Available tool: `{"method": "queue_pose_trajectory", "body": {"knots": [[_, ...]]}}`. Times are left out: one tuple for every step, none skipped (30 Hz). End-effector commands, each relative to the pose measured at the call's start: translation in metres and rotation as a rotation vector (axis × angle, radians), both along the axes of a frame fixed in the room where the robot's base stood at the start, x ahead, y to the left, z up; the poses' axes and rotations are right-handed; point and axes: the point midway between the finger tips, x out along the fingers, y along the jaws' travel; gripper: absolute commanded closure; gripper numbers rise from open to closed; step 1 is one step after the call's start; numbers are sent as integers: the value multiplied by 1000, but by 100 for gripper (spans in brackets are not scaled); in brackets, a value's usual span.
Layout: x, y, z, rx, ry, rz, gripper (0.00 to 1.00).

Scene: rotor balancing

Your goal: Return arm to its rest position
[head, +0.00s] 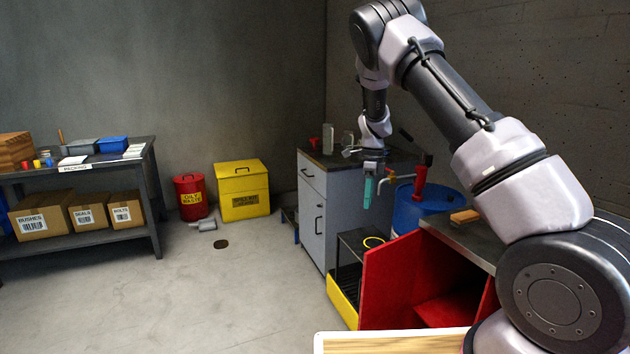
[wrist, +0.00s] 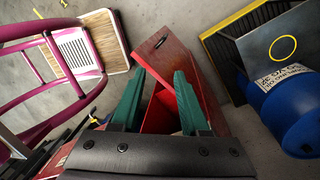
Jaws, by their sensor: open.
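My arm (head: 440,95) rises from the lower right of the head view, bends at the top and reaches down in front of the grey cabinet (head: 312,215). My gripper (head: 374,188) hangs at its end with teal fingers pointing down. In the wrist view my gripper (wrist: 159,76) has its two teal fingers spread apart with nothing between them. The fingers are above the red cabinet (wrist: 168,60) and I see no contact.
A blue drum (head: 415,208) with a red-handled tap stands close beside my gripper. A yellow ring (wrist: 282,49) lies on a dark stand. A workbench (head: 150,150) with boxes is at left. The floor (head: 220,290) between is mostly clear.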

Motion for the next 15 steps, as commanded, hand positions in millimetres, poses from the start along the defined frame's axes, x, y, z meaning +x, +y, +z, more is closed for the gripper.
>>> {"method": "queue_pose_trajectory", "body": {"knots": [[-6, -5, 27, 40, -26, 33, 55], [-10, -8, 40, 62, -41, 60, 55], [-15, -12, 58, 86, -63, 97, 55], [-20, -14, 70, 104, -80, 127, 55], [-26, -17, 83, 120, -97, 156, 55], [-33, -21, 100, 142, -122, 196, 55], [-39, -23, 112, 156, -142, 227, 55], [-45, -26, 124, 168, -161, 258, 55], [-54, -29, 140, 183, -190, 303, 55], [-61, -32, 152, 193, -211, 335, 55], [-69, -34, 163, 202, -233, 369, 55], [-79, -38, 177, 211, -263, 413, 55], [-87, -40, 188, 216, -287, 449, 55], [-95, -43, 198, 218, -310, 484, 55], [-106, -45, 211, 222, -340, 531, 55]]}}
